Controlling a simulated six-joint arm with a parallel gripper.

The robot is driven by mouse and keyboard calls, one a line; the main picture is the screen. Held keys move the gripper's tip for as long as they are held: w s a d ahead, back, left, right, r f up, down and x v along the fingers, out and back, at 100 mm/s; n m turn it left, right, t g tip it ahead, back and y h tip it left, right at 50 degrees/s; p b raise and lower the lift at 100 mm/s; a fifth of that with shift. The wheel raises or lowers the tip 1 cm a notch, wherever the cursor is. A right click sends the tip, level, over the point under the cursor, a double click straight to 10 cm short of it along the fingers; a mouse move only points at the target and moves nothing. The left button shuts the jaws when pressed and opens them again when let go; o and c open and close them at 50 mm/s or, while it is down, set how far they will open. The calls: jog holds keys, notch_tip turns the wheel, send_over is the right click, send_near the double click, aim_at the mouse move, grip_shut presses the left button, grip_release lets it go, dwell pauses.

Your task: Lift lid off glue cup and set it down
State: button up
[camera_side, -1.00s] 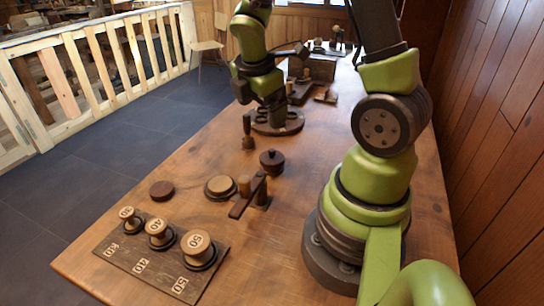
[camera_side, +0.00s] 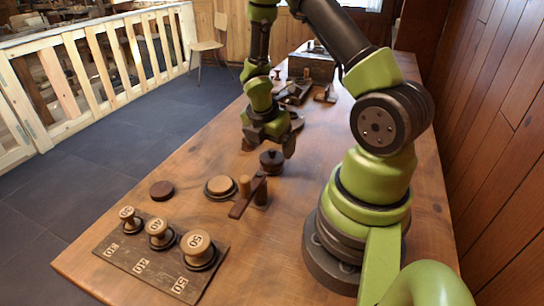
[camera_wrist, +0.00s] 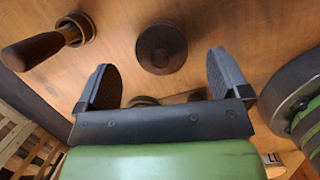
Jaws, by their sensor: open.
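The glue cup (camera_side: 271,166) is a small dark-brown round pot standing on the wooden table. Its lid (camera_side: 271,155), with a small knob, sits on it. In the wrist view the lid (camera_wrist: 161,48) shows from above as a dark disc with a round knob, hiding most of the cup. My gripper (camera_side: 268,146) is just behind and above the cup in the side view, fingers pointing down. In the wrist view my gripper (camera_wrist: 163,78) is open and empty, with the lid ahead of the gap between its fingers. No contact with the lid is visible.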

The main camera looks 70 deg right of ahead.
aim_at(272, 155)
jog(key=shift+x, duration=1.45)
jog(key=shift+a, duration=0.1)
jog(key=c, duration=1)
